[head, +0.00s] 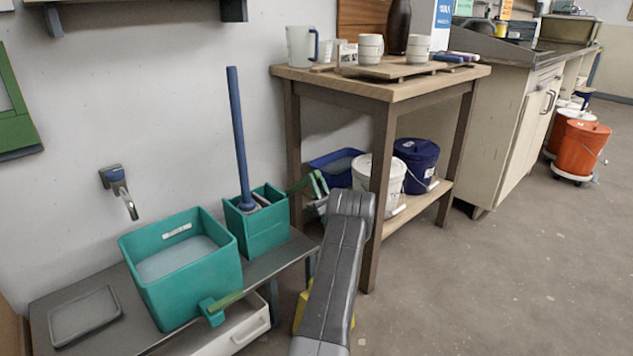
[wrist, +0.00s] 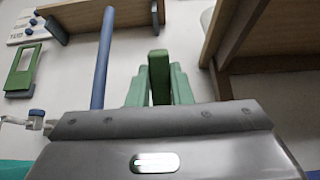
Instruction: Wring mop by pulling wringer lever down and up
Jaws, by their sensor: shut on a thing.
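The mop's blue handle (head: 239,140) stands nearly upright in the smaller teal wringer bucket (head: 262,235). The handle also shows in the wrist view (wrist: 103,58). The green wringer lever (head: 297,186) sticks out to the right from the bucket's upper side. My gripper (head: 318,186) is at the lever's outer end, shut on it. In the wrist view the lever (wrist: 159,75) stands between the two green fingers. The mop's head is mostly hidden inside the bucket.
A larger teal bucket (head: 140,262) of pale liquid stands left on the grey bench (head: 150,340), with a green-handled tap (head: 222,303) in front. A wooden table (head: 405,88) holding cups and a jug stands close right of the lever.

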